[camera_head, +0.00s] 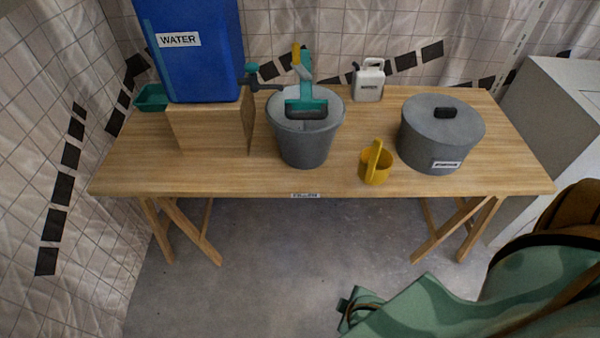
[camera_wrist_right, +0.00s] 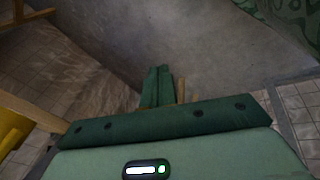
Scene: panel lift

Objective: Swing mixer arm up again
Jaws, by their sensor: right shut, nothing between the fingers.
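The mixer arm (camera_head: 304,75) is teal with a yellow tip, at the back of the grey bucket (camera_head: 305,145) in the head view. Its wider teal part with a dark underside lies over the bucket's opening. What is inside the bucket is mostly hidden. My right gripper (camera_head: 352,305) is in front of the table and below it in the picture, well apart from the mixer and bucket. In the right wrist view its green fingers (camera_wrist_right: 158,87) are together with nothing between them. My left gripper is not in view.
A wooden trestle table (camera_head: 340,184) carries everything. A blue water tank (camera_head: 197,60) on a wooden box (camera_head: 208,130) stands left of the bucket, its tap beside the mixer. A yellow scoop (camera_head: 375,172), a lidded grey pot (camera_head: 440,137) and a white canister (camera_head: 369,85) stand right.

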